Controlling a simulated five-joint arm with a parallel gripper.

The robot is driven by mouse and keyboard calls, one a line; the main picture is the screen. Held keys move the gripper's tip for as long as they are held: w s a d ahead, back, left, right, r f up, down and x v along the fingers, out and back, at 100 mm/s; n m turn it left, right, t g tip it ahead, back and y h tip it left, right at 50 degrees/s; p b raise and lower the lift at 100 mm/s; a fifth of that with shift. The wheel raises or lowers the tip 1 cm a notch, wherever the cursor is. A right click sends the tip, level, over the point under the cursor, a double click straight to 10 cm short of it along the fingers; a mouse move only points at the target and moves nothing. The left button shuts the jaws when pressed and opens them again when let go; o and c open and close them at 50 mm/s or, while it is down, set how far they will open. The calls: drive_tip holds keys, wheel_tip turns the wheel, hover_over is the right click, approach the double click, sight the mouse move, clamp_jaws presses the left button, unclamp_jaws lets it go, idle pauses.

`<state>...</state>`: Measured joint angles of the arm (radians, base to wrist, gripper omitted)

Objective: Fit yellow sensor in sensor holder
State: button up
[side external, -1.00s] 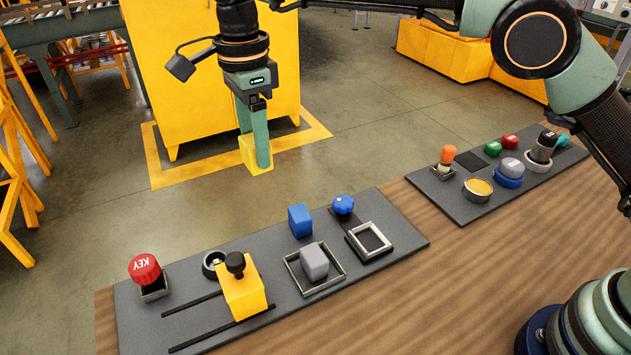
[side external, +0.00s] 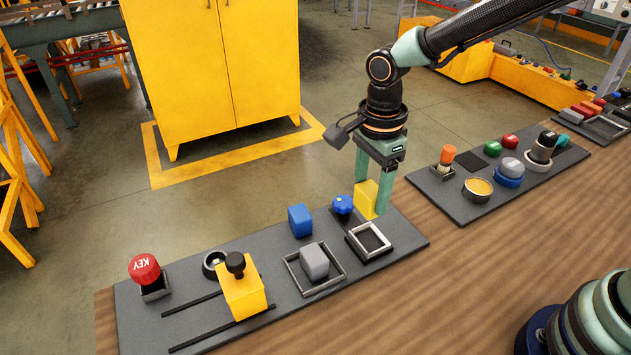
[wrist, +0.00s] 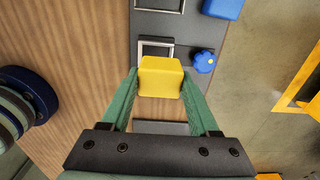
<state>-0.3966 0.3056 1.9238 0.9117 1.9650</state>
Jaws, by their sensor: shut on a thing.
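A yellow block, the yellow sensor (side external: 367,199), is between the fingers of my gripper (side external: 373,201). My gripper is shut on it and holds it above the far right end of the near grey panel. In the wrist view the yellow sensor (wrist: 161,77) sits between both green fingertips (wrist: 160,82). A small square metal frame, likely the sensor holder (side external: 385,237), lies on the panel just in front of the sensor and is empty. In the wrist view the holder (wrist: 142,44) shows just beyond the sensor, partly hidden by it.
A blue knob (side external: 343,205) stands close to the left of the sensor. A blue block (side external: 300,221), a grey block in a larger frame (side external: 314,261), a yellow slider (side external: 243,293) and a red KEY knob (side external: 144,269) are further left. A second panel (side external: 450,203) is at right.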

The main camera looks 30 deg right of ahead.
drive_tip(key=shift+s+d+f, duration=0.3)
drive_tip(key=shift+s+d, duration=0.05)
drive_tip(key=shift+s, duration=0.1)
drive_tip(key=shift+f, duration=0.15)
hover_over(369, 241)
drive_tip(key=shift+f, duration=3.4)
drive_tip(key=shift+f, duration=0.35)
drive_tip(key=o, duration=1.5)
drive_tip(key=shift+c, duration=0.8)
drive_tip(key=shift+r, duration=0.15)
